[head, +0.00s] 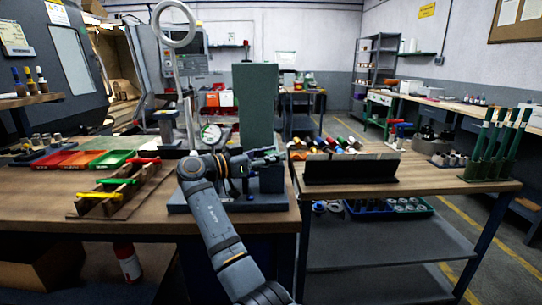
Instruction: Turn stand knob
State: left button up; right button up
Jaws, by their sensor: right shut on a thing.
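The stand has a tall dark green column (256,100) on a flat grey base (270,203) at the front of the wooden bench. A round dial gauge (211,133) with a white face stands left of the column. My right arm reaches up from the bottom middle and bends right at the wrist. My right gripper (268,157) is at the lower front of the column, shut on the stand knob. The knob itself is mostly hidden by the gripper, so its angle cannot be told. My left gripper is out of view.
A ring-shaped lamp (174,25) rises behind. Right, a trolley (432,178) carries a dark upright panel (351,169) and green-handled tools (494,145).

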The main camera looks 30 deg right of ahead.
jog(key=o, duration=1.2)
jog(key=shift+c, duration=0.2)
jog(key=a, duration=1.2)
jog(key=shift+w, duration=0.15)
